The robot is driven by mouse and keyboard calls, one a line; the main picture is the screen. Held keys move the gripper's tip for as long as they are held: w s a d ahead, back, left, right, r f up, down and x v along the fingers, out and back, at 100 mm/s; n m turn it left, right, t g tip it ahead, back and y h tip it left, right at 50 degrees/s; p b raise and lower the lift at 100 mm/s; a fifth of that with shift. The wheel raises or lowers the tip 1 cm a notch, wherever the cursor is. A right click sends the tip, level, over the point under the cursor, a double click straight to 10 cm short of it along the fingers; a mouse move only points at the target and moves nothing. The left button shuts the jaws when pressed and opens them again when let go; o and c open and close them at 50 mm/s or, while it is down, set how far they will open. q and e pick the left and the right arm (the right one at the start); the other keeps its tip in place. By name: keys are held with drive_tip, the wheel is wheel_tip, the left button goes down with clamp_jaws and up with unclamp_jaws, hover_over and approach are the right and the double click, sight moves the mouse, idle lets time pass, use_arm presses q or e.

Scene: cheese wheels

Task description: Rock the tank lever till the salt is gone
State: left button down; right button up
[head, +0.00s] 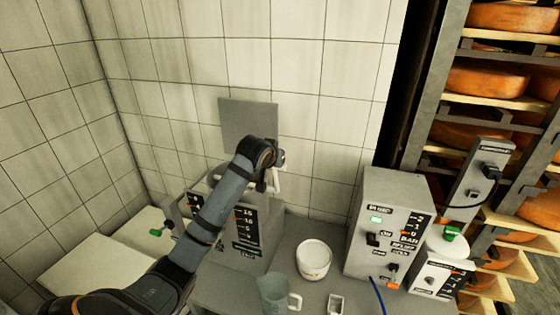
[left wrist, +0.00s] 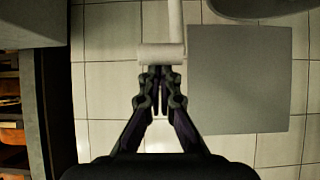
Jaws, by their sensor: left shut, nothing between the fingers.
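The grey tank (head: 262,232) with a scale of numbers on its front stands on the bench, partly hidden behind my left arm. A white lever handle (head: 277,181) shows beside my left gripper (head: 268,174) above the tank. In the left wrist view the lever is a white T-shaped bar (left wrist: 162,52), with its crossbar just beyond the tips of my left gripper (left wrist: 160,88). The fingers are closed together and hold nothing. I cannot tell whether they touch the crossbar. The inside of the tank and any salt are hidden. My right gripper is not in view.
A grey square plate (head: 248,118) stands behind the tank before the tiled wall. To the right are a white tub (head: 313,259), a clear jug (head: 274,294), a small square cup (head: 336,304) and a control box (head: 386,225). Cheese shelves (head: 490,103) stand at far right.

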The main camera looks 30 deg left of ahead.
use_arm(q)
drive_tip(key=shift+s+d+f+p, duration=0.15)
drive_tip(key=shift+s+f, duration=0.2)
drive_tip(key=shift+s, duration=0.3)
drive_tip(key=shift+s+d+f+p, duration=0.15)
drive_tip(key=shift+s+f, duration=0.15)
drive_tip(key=shift+s, duration=0.3)
